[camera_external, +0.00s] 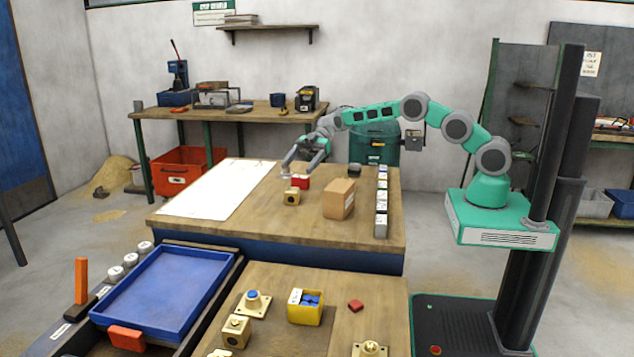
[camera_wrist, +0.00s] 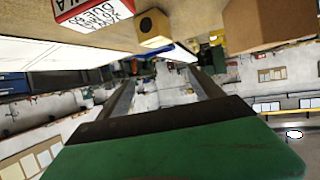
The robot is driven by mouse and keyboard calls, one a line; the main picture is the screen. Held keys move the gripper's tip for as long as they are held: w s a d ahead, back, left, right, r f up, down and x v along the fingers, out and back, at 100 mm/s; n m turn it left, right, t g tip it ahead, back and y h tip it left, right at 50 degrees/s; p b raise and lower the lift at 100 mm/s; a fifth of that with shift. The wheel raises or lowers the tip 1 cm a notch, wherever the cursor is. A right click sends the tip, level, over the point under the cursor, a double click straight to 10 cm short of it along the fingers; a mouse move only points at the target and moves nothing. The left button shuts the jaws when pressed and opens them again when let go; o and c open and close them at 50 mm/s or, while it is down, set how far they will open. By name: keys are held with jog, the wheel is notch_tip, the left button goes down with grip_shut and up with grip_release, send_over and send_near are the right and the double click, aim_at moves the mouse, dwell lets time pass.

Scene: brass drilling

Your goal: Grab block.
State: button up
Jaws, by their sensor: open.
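A small brass block (camera_external: 292,198) with a dark round hole sits on the wooden workbench, in front of a small red box with a white label (camera_external: 301,181). In the wrist view the brass block (camera_wrist: 154,28) is at the top, left of centre, with the red and white box (camera_wrist: 92,12) to its left. My gripper (camera_external: 298,170) is over the bench, just above and behind these two. In the wrist view its two fingers (camera_wrist: 160,78) are spread with nothing between them. A second brass block (camera_external: 236,331) stands on the front table.
A cardboard box (camera_external: 339,199) stands right of the brass block, with a row of small items on a grey strip (camera_external: 381,215) beyond it. A white sheet (camera_external: 218,190) covers the bench's left. A blue tray (camera_external: 165,290) and yellow bin (camera_external: 305,314) are in front.

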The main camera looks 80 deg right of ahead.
send_near(288, 196)
jog(key=x, duration=0.3)
jog(key=shift+r, duration=0.25)
jog(key=x, duration=0.2)
jog(key=p+x, duration=0.1)
jog(key=x, duration=0.2)
jog(key=p+x, duration=0.1)
jog(key=x, duration=0.1)
jog(key=shift+a+f, duration=0.1)
jog(key=shift+f, duration=0.25)
jog(key=shift+c, duration=0.4)
grip_shut()
jog(key=shift+r, duration=0.1)
